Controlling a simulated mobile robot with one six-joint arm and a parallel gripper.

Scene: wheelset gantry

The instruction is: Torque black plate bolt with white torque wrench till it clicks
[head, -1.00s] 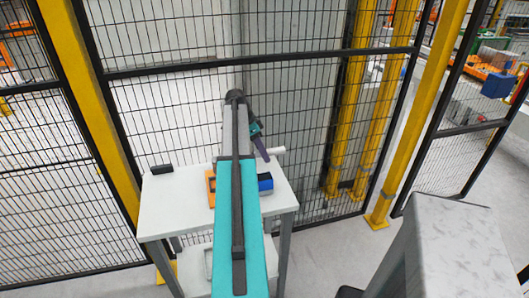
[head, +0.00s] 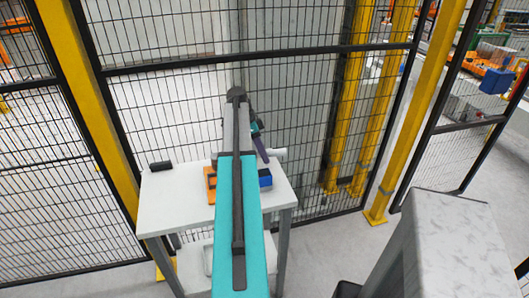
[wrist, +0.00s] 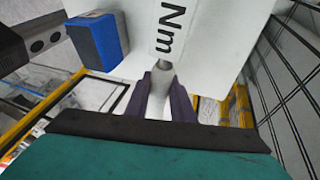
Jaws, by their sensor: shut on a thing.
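In the head view, my gripper (head: 260,146) is over the back right of a white table (head: 165,205). A short white cylindrical end of the torque wrench (head: 277,154) sticks out to its right. In the wrist view, the purple fingers of my gripper (wrist: 166,85) are shut around a pale grey-white shaft of the wrench (wrist: 158,98). Above the fingers the shaft narrows to a thin neck, beyond which a white surface carries the letters "Nm" (wrist: 171,28). My arm hides much of the tabletop. I cannot make out a black plate bolt.
A blue block (head: 265,178) and an orange part (head: 210,184) lie on the table beside my arm. A small black block (head: 160,166) lies at the left. Mesh fence (head: 160,100) with yellow posts (head: 385,190) stands close behind. Open floor shows right of the table.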

